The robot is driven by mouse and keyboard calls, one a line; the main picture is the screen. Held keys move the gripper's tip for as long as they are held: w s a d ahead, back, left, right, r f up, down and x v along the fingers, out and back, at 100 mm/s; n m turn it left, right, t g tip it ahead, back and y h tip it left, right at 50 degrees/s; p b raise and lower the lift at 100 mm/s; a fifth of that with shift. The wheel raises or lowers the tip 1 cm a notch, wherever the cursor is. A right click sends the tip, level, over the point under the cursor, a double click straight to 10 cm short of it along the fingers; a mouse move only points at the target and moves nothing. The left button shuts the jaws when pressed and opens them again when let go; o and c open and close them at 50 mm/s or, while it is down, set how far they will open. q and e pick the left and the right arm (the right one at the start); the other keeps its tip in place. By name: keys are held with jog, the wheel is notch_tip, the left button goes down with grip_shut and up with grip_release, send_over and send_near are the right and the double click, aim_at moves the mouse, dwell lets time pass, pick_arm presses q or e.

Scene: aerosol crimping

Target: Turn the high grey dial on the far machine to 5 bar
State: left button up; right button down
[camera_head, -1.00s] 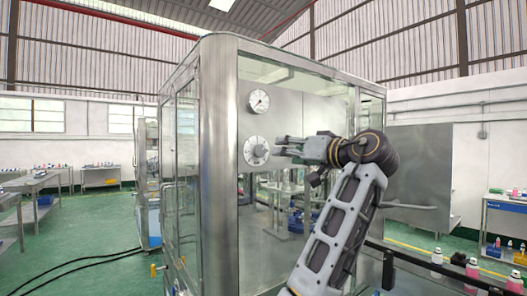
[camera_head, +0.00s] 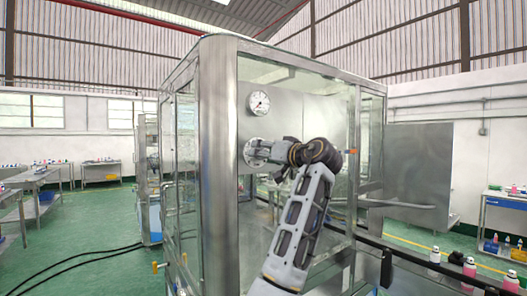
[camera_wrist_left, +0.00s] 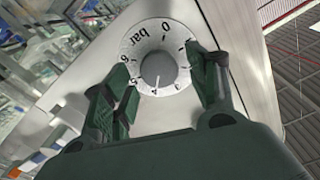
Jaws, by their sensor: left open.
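In the left wrist view, the dial's grey centre knob (camera_wrist_left: 159,69) sits in a pale numbered ring marked "0 bar" at the top. A light mark on the knob points down, close to the 4. My left gripper (camera_head: 263,150) is at the dial and hides part of it in the head view. In the wrist view, the left gripper (camera_wrist_left: 161,72) is open, its fingers on either side of the knob. Contact cannot be told. My right gripper is not in view.
The machine's glass panels (camera_head: 292,200) stand behind and below my left arm. A conveyor rail with several pink-and-white bottles (camera_head: 469,266) lies at the lower right. Side tables (camera_head: 505,204) stand farther off.

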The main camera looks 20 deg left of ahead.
pick_arm(q)
jog(key=shift+w+a, duration=0.25)
jog(key=shift+a, duration=0.1)
jog(key=c, duration=1)
jog(key=shift+c, duration=0.2)
jog(key=shift+m+p, duration=0.3)
jog(key=shift+m, duration=0.3)
jog(key=shift+d+f+m+p, duration=0.1)
jog(key=shift+m+p, duration=1.4)
jog(key=shift+m, duration=2.3)
jog(key=shift+w, duration=0.1)
